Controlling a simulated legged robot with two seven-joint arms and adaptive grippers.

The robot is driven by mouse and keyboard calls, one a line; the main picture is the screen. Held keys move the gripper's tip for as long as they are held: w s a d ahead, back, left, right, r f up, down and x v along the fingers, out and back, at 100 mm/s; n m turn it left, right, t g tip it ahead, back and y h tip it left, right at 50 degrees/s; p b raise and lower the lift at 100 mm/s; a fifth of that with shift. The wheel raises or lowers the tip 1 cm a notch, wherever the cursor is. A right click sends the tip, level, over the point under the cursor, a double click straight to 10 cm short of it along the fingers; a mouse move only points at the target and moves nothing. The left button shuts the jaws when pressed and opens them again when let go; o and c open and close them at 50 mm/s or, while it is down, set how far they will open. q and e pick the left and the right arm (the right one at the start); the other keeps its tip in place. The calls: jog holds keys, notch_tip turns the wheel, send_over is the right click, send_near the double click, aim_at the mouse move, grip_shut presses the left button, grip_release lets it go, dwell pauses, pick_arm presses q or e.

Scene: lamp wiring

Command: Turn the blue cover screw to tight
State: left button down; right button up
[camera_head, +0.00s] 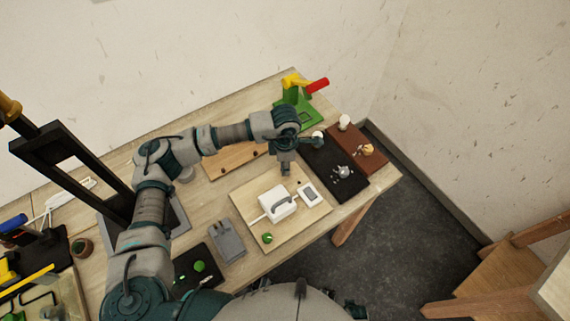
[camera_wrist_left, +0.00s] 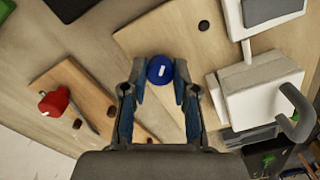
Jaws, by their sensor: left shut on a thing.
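The blue cover screw (camera_wrist_left: 160,69) shows in the left wrist view as a round blue head with a short white mark. It sits between the fingertips of my left gripper (camera_wrist_left: 162,80), which is shut on it. In the head view my left gripper (camera_head: 286,170) points down at the back edge of the light wooden board (camera_head: 245,197), and the screw is hidden there. A white box (camera_head: 276,204) with a grey curved handle stands on that board beside the gripper; it also shows in the left wrist view (camera_wrist_left: 262,85). My right gripper is not in view.
A white-framed grey panel (camera_head: 309,194) and a green knob (camera_head: 267,238) are on the same board. A brown board with holes (camera_head: 232,160) lies behind it, with a red-handled item (camera_wrist_left: 54,102). A black mat (camera_head: 322,160) lies to the right.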

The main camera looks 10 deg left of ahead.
pick_arm(q)
jog(key=shift+w+r, duration=0.2)
jog(key=c, duration=1.1)
grip_release()
jog(key=shift+c, duration=0.2)
jog(key=shift+o, duration=1.3)
jog(key=shift+d+f, duration=0.1)
jog(key=shift+f, duration=0.05)
notch_tip(320, 180, up, 12)
jog(key=shift+f, duration=0.1)
